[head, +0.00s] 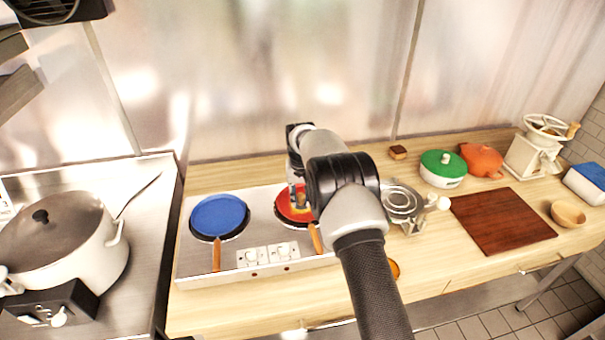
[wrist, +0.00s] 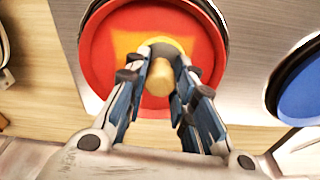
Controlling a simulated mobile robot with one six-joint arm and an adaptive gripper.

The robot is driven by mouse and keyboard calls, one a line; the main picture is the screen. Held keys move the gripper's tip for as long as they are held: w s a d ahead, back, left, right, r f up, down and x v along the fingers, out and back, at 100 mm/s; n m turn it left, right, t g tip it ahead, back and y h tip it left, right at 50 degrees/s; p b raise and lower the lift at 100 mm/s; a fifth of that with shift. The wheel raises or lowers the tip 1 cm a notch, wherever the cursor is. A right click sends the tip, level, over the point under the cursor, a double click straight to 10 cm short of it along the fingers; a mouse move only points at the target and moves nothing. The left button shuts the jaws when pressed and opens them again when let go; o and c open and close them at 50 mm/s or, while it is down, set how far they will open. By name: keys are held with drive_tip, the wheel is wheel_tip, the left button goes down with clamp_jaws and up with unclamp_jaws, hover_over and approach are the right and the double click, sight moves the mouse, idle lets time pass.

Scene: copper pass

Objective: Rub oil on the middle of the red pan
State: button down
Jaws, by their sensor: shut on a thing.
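The red pan (head: 285,209) sits on the right burner of the cooktop, its wooden handle (head: 317,239) toward the front. In the wrist view the pan (wrist: 100,55) fills the upper middle, with an orange-yellow patch (wrist: 127,42) around its centre. My gripper (wrist: 162,58) is shut on a tan, round-topped wooden tool (wrist: 160,78) over that patch. A pale yellow edge of the tool shows between the fingertips; its lower end is hidden, so I cannot tell whether it touches the pan. In the head view my gripper (head: 298,190) is over the pan, partly hidden by my arm.
A blue pan (head: 218,214) sits on the left burner. A large lidded pot (head: 70,240) stands far left. Right of my arm are a metal scale-like stand (head: 403,203), a green-lidded pot (head: 442,167), a bare cutting board (head: 500,222) and a wooden bowl (head: 568,213).

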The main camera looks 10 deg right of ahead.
drive_tip(key=shift+a+f, duration=0.1)
drive_tip(key=shift+a, duration=0.3)
drive_tip(key=shift+w, duration=1.3)
drive_tip(key=shift+d, duration=1.8)
drive_tip(key=shift+a, duration=1.8)
wheel_tip(320, 180, up, 6)
drive_tip(key=p, duration=0.3)
drive_tip(key=shift+s+p, duration=0.15)
drive_tip(key=shift+p, duration=0.2)
drive_tip(key=shift+r, duration=0.25)
